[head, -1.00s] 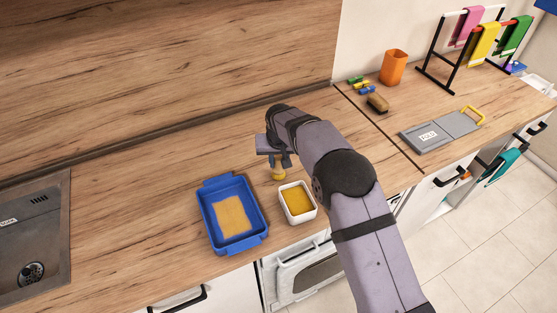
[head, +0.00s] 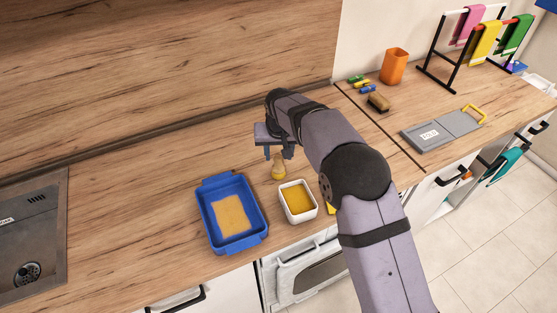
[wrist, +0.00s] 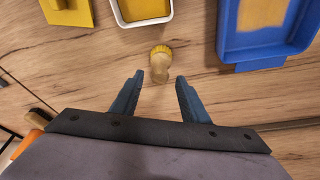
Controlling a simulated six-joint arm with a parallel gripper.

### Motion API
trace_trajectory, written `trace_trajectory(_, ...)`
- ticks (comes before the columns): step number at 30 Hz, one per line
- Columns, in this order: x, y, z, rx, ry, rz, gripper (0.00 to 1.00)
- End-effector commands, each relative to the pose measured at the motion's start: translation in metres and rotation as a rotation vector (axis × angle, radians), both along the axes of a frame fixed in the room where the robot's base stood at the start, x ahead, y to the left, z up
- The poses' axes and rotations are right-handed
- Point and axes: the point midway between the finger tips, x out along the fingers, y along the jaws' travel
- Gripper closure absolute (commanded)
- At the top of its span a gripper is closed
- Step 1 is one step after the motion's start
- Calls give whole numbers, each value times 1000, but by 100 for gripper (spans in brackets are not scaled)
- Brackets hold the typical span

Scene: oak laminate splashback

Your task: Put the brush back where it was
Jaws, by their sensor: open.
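The brush (head: 279,168) has a pale wooden handle and yellow bristles. It appears to stand upright, bristles down, on the wooden counter behind the white dish (head: 283,205) of yellow contents. In the wrist view the brush (wrist: 159,66) shows just beyond and between the fingertips. My gripper (head: 277,154) is open and empty, slightly above the brush; both fingers (wrist: 158,84) show apart in the wrist view. The blue tray (head: 208,222), with a flat yellowish slab in it, lies left of the dish.
A yellow item (head: 331,207) is partly hidden by my arm. A metal sink (head: 55,230) is at far left. On the right counter are a brown scrubbing brush (head: 379,103), an orange cup (head: 395,66) and a grey board (head: 428,135). Counter left of the tray is clear.

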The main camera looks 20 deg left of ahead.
Motion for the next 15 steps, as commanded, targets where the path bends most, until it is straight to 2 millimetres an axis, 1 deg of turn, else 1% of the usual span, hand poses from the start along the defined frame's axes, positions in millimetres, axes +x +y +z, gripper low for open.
trace_trajectory(3,-6,-2,19,2,-3,0,59)
trace_trajectory(9,-15,-6,50,2,-2,0,59)
trace_trajectory(15,-20,-8,68,0,-1,0,59)
